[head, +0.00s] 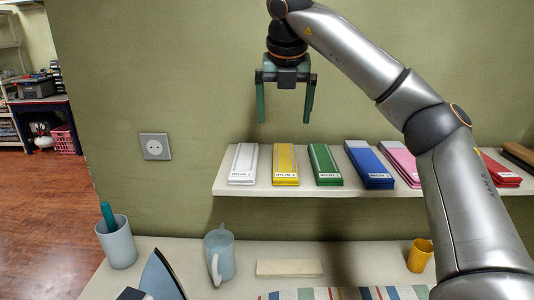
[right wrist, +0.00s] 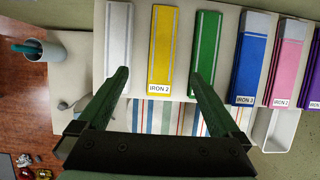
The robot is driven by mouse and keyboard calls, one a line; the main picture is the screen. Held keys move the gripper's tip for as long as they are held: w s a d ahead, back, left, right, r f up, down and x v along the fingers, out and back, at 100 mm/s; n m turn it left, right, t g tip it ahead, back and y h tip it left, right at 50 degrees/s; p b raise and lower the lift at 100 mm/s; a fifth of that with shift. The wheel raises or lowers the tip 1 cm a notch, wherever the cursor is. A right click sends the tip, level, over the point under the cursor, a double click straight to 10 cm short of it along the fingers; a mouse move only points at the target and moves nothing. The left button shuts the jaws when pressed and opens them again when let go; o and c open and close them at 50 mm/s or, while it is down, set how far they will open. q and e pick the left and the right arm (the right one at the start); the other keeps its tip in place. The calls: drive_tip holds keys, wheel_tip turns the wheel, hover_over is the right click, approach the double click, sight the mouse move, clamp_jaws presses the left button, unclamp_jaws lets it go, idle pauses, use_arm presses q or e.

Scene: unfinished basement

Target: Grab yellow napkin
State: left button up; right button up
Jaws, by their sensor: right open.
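The yellow napkin (head: 285,164) lies folded on the wall shelf, between a white napkin (head: 244,164) and a green napkin (head: 324,165). It also shows in the right wrist view (right wrist: 164,48), with a label at its near end. My right gripper (head: 285,120) is open and empty, pointing down above the shelf, over the yellow napkin and apart from it. In the right wrist view its two fingers (right wrist: 158,82) show on either side of the yellow napkin's lower end. My left gripper is not in view.
The shelf (head: 225,183) also holds blue (head: 369,164), pink (head: 400,162) and red napkins. Below, a table (head: 140,245) carries a cup with a teal item (head: 117,240), a pale pitcher (head: 220,255), an iron and a yellow cup (head: 420,255). Air around the gripper is free.

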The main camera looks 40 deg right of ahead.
drive_tip(key=b, duration=0.2)
approach(285, 159)
drive_tip(key=shift+w+d+f, duration=0.1)
drive_tip(key=shift+w+f, duration=0.2)
drive_tip(key=shift+f, duration=0.2)
drive_tip(key=shift+w+d+f, duration=0.1)
drive_tip(key=shift+w+f, duration=0.25)
drive_tip(key=shift+f, duration=0.2)
drive_tip(key=shift+s+p+x, duration=0.15)
drive_tip(key=shift+x, duration=1.3)
drive_tip(key=shift+s+p+x, duration=0.15)
drive_tip(key=shift+s+x, duration=0.05)
drive_tip(key=shift+x, duration=1.25)
drive_tip(key=shift+f, duration=0.1)
drive_tip(key=shift+c, duration=0.2)
drive_tip(key=c, duration=1.2)
drive_tip(key=shift+c, duration=0.4)
